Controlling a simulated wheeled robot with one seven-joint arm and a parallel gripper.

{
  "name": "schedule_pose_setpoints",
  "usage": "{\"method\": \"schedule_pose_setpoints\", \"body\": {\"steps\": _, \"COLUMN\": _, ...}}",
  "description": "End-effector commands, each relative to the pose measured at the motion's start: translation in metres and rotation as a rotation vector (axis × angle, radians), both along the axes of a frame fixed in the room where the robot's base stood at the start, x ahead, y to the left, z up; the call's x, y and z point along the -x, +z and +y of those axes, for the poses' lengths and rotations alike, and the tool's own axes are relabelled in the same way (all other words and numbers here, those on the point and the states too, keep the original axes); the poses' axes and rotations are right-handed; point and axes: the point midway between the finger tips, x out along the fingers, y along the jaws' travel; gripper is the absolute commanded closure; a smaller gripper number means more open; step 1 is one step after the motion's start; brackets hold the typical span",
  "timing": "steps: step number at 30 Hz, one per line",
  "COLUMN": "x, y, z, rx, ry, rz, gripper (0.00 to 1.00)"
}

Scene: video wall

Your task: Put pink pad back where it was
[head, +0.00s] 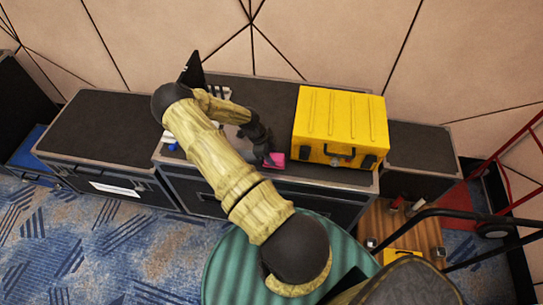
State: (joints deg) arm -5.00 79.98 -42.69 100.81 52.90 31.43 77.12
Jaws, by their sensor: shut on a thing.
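The pink pad (275,160) shows as a small pink patch at the end of my gripper (269,158). It is low over the dark top of the middle flight case (325,176), just left of the yellow case. My gripper is shut on the pad. The fingers and part of the pad are hard to make out, as the wrist and arm cover them. I cannot tell whether the pad touches the case top.
A yellow hard case (341,127) stands close on the right of my gripper. A laptop-like dark panel (192,70) and a white item (218,93) are behind my arm. Another flight case (101,126) with a bare top stands left. A red hand truck (510,160) is far right.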

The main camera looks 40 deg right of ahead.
Motion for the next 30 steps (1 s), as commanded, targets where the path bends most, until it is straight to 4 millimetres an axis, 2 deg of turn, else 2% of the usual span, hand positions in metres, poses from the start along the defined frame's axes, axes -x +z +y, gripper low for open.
{"method": "schedule_pose_setpoints", "body": {"steps": 5, "x": 0.000, "y": -0.015, "z": 0.000, "rx": 0.000, "ry": 0.001, "rz": 0.000, "gripper": 0.85}}
{"method": "schedule_pose_setpoints", "body": {"steps": 16, "x": -0.001, "y": -0.020, "z": 0.000, "rx": 0.001, "ry": 0.001, "rz": -0.002, "gripper": 0.85}}
{"method": "schedule_pose_setpoints", "body": {"steps": 17, "x": -0.001, "y": -0.020, "z": 0.000, "rx": 0.001, "ry": 0.001, "rz": -0.002, "gripper": 0.58}}
{"method": "schedule_pose_setpoints", "body": {"steps": 20, "x": -0.001, "y": -0.019, "z": 0.000, "rx": 0.001, "ry": 0.001, "rz": -0.002, "gripper": 0.38}}
{"method": "schedule_pose_setpoints", "body": {"steps": 30, "x": -0.001, "y": -0.017, "z": 0.000, "rx": 0.001, "ry": 0.001, "rz": -0.002, "gripper": 0.38}}
